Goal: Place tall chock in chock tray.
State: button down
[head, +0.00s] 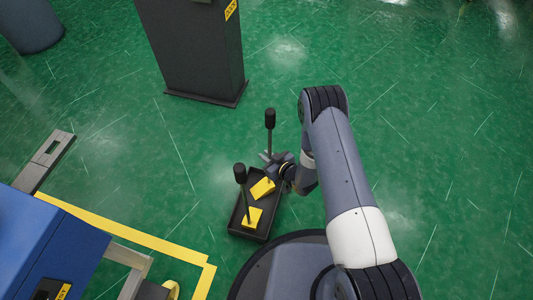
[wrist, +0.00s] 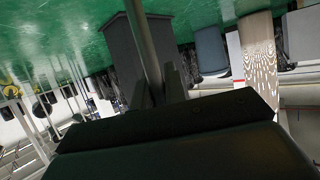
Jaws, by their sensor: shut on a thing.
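A yellow chock (head: 262,188) with a long upright handle and a black knob (head: 270,118) is in my gripper. My gripper (head: 268,157) is shut around the handle, below the knob. The wrist view also shows the handle (wrist: 145,45) as a rod between the fingers. The black chock tray (head: 247,236) lies below. The held yellow block appears within the tray's outline, at its far end. I cannot tell whether it touches the tray floor. A second yellow chock (head: 254,217) with its own black-knobbed handle (head: 240,174) is in the tray's near end.
A dark grey cabinet (head: 192,45) stands beyond the tray. A blue machine (head: 45,245) and yellow floor tape (head: 120,228) are at the lower left. A dark round bin (head: 30,25) is at the top left. The green floor at right is clear.

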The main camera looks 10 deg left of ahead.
dwell(0.3)
jog(key=c, duration=1.5)
grip_release()
jog(key=shift+o, duration=0.2)
jog(key=p+v, duration=0.3)
jog(key=v, duration=0.9)
